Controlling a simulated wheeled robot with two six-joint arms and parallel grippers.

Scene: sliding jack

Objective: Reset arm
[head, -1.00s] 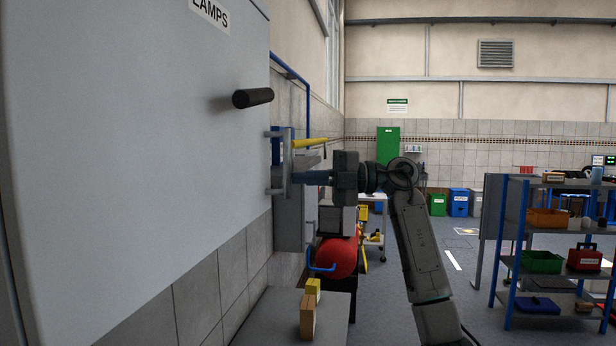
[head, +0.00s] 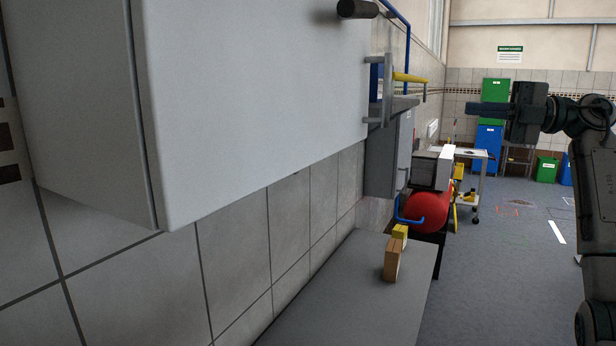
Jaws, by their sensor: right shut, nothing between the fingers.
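My right gripper (head: 487,108) is at the upper right of the head view, with its fingers pointing left. It is shut and empty, apart from the wall fittings, with open room between it and them. My right arm (head: 598,200) comes up along the right edge of the picture. My left gripper is not in view.
A large grey wall cabinet (head: 250,110) with a black handle (head: 357,9) fills the left. Wooden blocks (head: 392,262) stand on a grey bench (head: 345,290) below it. A red rounded object (head: 432,208) and a trolley (head: 476,175) stand behind.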

